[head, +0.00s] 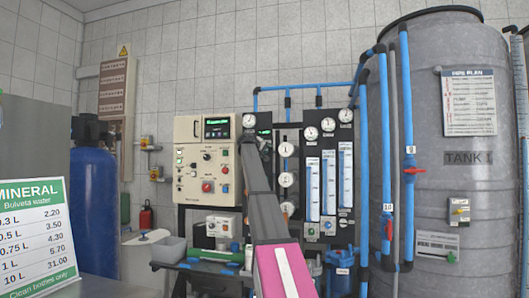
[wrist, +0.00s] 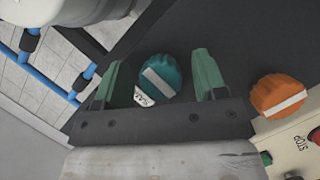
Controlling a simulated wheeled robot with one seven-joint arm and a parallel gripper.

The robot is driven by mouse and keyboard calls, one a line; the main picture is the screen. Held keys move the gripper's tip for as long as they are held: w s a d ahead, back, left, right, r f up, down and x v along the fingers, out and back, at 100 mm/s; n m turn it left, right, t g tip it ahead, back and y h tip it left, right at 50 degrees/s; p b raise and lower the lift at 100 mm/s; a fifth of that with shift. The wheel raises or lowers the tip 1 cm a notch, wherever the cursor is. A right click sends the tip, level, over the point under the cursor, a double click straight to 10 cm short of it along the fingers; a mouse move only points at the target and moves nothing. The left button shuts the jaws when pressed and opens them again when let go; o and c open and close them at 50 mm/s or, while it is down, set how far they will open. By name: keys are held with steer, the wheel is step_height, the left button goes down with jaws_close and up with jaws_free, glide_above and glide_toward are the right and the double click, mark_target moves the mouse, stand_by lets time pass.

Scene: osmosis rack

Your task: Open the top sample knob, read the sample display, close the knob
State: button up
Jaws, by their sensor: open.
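My gripper (wrist: 160,66) is open in the wrist view, with one green finger on each side of a teal knob (wrist: 161,77). The knob has a white bar across its face, lying at a slant. I cannot tell whether the fingers touch it. A white label, partly hidden, shows beside the knob. In the head view my gripper (head: 249,137) is at the upper part of the dark rack panel, and the knob is not clear there. A beige control box (head: 205,160) left of it carries a lit green display (head: 216,128), its digits too small to read.
An orange knob (wrist: 277,95) sits close to the right finger, near a cream panel marked STOP. Blue pipes (head: 383,150) and a grey tank (head: 450,190) stand to the right. A price sign (head: 35,235) is at the left front.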

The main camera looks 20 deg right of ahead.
steer(key=c, duration=0.9)
steer(key=shift+n, duration=0.4)
steer(key=n+h, duration=0.1)
steer(key=n, duration=0.2)
steer(key=shift+h, duration=0.4)
steer(key=n, duration=0.2)
steer(key=n+t+h, duration=0.1)
steer(key=n, duration=0.1)
steer(key=shift+f+h, duration=0.1)
steer(key=shift+h, duration=0.2)
steer(key=n+t, duration=0.1)
steer(key=n, duration=0.1)
steer(key=n+t, duration=0.1)
steer(key=n, duration=0.2)
steer(key=shift+h, duration=0.3)
steer(key=shift+n+t, duration=0.6)
steer(key=shift+n, duration=0.75)
steer(key=shift+n+t, duration=0.6)
steer(key=shift+n, duration=1.05)
